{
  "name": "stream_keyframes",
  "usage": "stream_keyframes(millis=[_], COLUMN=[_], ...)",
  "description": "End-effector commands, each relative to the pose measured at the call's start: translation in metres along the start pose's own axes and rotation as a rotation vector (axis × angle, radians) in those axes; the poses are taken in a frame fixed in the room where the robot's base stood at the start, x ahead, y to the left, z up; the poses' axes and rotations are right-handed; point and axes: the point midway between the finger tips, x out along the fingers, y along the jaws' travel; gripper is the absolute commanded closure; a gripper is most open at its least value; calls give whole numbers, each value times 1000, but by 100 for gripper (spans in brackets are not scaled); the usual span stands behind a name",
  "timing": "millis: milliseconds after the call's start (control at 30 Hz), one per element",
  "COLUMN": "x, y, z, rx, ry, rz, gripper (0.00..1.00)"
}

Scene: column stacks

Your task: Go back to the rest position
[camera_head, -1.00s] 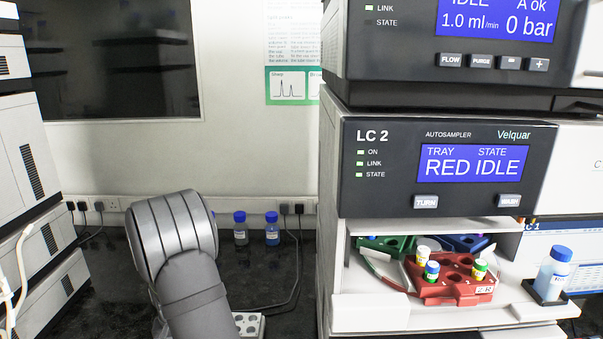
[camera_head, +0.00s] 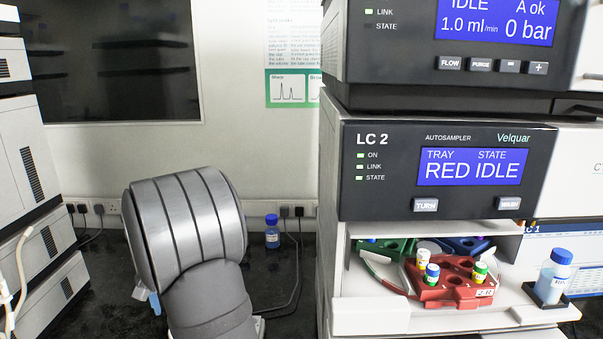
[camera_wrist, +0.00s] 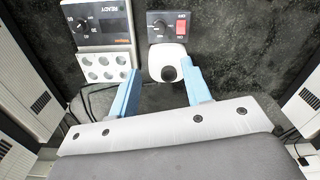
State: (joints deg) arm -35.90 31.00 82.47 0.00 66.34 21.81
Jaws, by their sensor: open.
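My gripper (camera_wrist: 161,68) shows in the wrist view as two blue fingers spread wide apart, with nothing between them. It hangs over the dark bench, its fingertips pointing at a small mixer with a white head (camera_wrist: 167,62) and black cup. I cannot tell how high it is above them. In the head view my grey arm stands at the lower left-centre, and only a small blue and white bit of the gripper (camera_head: 154,303) shows beside it.
A block heater (camera_wrist: 103,68) with empty wells stands left of the mixer. In the head view, the autosampler (camera_head: 440,165) fills the right, with a red tray (camera_head: 455,294) holding several capped vials. A blue-capped bottle (camera_head: 272,236) stands behind my arm. Instrument stacks (camera_head: 35,160) border the left.

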Motion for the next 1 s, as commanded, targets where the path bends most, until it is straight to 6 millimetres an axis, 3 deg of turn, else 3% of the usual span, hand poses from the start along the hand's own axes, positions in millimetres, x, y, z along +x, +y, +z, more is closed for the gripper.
stream_keyframes(millis=[100,800,867,1000], x=[30,171,181,177], y=[1,1,1,0], z=[2,2,2,1], rx=[0,-1,-7,-129], ry=[-9,-7,-6,-3], rz=[4,3,2,1], gripper=[56,56,56,56])
